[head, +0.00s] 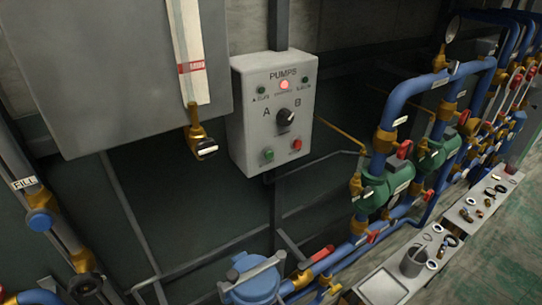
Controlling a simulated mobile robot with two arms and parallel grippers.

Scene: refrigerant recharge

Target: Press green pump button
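A grey control box (240,120) labelled PUMPS is fixed in the middle of the head view. The green pump button (268,155) is at its lower left. A red button (297,145) is at its lower right. A black selector knob (285,117) sits between the letters A and B. A red lamp (284,85) glows near the top, with a small dark green lamp on each side. Neither of my grippers is in view, and nothing covers the box face.
A grey tank (110,70) with a gauge strip and brass valve (199,142) stands left of the box. Blue pipes with green pumps (388,186) and red-handled valves fill the right. Low trays (380,288) hold loose fittings. Green floor (500,250) is clear at lower right.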

